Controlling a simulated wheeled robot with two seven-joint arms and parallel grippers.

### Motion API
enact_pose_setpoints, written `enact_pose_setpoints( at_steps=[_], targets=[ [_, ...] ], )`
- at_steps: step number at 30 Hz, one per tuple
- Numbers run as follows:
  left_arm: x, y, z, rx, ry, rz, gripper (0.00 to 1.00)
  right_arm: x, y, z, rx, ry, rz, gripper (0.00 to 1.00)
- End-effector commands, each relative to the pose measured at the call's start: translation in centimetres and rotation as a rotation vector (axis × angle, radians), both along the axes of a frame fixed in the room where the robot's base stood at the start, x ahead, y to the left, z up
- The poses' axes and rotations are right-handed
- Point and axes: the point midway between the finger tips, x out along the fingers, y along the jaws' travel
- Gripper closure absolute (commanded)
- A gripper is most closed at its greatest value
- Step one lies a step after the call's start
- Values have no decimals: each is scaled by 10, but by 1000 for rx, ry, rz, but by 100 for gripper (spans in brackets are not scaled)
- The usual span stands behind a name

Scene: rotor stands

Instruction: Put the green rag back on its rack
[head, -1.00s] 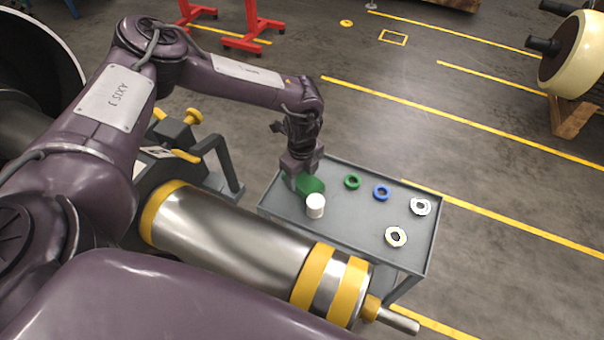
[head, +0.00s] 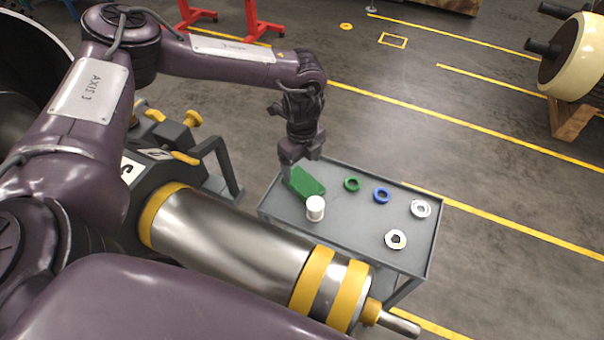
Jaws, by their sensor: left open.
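The green rag (head: 307,184) lies as a folded, slab-like piece on the left end of the grey cart top in the head view. My left gripper (head: 300,164) is open, just above the far left end of the rag, and it hides part of that end. I cannot tell whether a fingertip touches the rag. I cannot make out a rack for the rag in this view. My right gripper does not show.
The grey cart (head: 350,215) also carries a white cylinder (head: 315,208) close to the rag, a green ring (head: 352,184), a blue ring (head: 382,196) and two pale rings. A large metal roller (head: 235,240) with yellow bands lies in front of the cart.

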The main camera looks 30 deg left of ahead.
Motion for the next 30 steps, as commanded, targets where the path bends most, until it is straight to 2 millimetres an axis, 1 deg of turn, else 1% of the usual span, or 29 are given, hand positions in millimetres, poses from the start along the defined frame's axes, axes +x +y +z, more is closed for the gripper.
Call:
enact_pose_setpoints(
  at_steps=[1, 3, 6, 10, 15, 27, 29, 30],
  targets=[
    [1, 0, 11, -3, -3, 1, 21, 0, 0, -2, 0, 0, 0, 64],
    [1, 0, 24, -3, -2, 0, 21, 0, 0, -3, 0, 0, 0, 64],
    [1, 0, 40, -2, -2, 1, 21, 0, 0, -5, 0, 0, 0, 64],
    [0, 0, 52, -1, -1, 0, 21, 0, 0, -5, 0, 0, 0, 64],
    [0, 0, 57, 0, 1, 0, 21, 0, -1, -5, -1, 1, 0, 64],
    [0, 0, 57, -1, 1, 0, 21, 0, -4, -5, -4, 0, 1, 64],
    [0, 0, 60, -1, 1, 0, 21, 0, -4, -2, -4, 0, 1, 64],
    [0, 0, 65, -1, 0, 0, 21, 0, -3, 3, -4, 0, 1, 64]
  ],
)
